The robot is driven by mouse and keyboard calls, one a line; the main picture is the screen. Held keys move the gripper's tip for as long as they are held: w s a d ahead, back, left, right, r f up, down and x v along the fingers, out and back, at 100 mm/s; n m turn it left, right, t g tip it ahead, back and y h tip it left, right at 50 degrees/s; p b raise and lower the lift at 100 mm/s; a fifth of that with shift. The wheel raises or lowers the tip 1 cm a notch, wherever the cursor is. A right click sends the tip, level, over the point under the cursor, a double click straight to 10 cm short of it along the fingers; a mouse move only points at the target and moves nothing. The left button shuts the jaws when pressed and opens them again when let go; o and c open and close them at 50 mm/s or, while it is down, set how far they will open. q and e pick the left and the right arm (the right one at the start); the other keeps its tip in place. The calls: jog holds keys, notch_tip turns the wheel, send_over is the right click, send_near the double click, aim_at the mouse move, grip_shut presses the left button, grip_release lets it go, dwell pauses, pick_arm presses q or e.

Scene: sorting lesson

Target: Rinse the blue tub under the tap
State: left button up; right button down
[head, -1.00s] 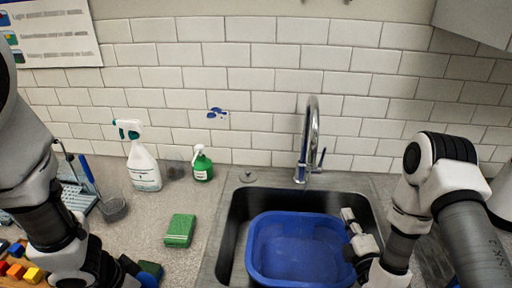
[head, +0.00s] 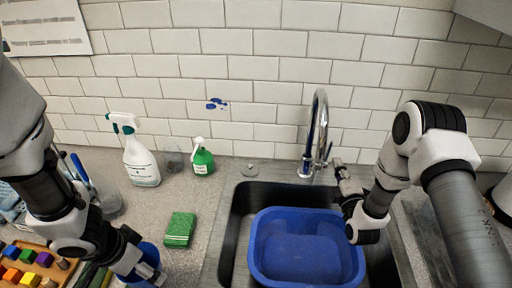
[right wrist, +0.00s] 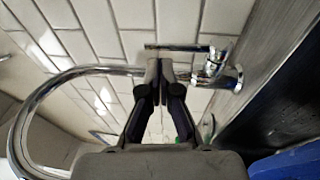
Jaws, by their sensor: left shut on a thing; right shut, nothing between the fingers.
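The blue tub (head: 304,259) sits upright in the dark sink (head: 239,215), below the chrome tap (head: 318,120). A corner of the tub shows in the right wrist view (right wrist: 290,164). No water stream is visible. My right gripper (head: 340,170) is shut and empty beside the tap's base. In the right wrist view its closed fingertips (right wrist: 166,66) are just short of the tap's lever (right wrist: 180,47); whether they touch is unclear. The tap's spout (right wrist: 45,95) curves to the left there. My left gripper (head: 153,272) is shut on a blue thing (head: 151,252), partly hidden, over the counter.
A green sponge (head: 180,229), a white spray bottle (head: 141,164) and a green spray bottle (head: 203,160) stand left of the sink. A tray of coloured blocks (head: 30,262) is at the lower left.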

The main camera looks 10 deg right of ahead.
pick_arm(q)
jog(key=shift+s+f+b, duration=0.1)
jog(key=shift+f+b, duration=0.25)
jog(key=shift+f, duration=0.15)
pick_arm(e)
jog(key=shift+w+d+r, duration=0.1)
jog(key=shift+w+r, duration=0.1)
jog(key=shift+w, duration=0.9)
jog(key=shift+w+r, duration=0.2)
jog(key=shift+w, duration=0.9)
pick_arm(q)
jog(key=shift+f+b, duration=0.9)
jog(key=shift+b, duration=0.05)
jog(key=shift+s, duration=0.2)
jog(key=shift+s+r, duration=0.1)
jog(key=shift+r, duration=0.05)
pick_arm(e)
jog(key=shift+w+d+r, duration=0.25)
jog(key=shift+w+r, duration=0.45)
jog(key=shift+w, duration=0.15)
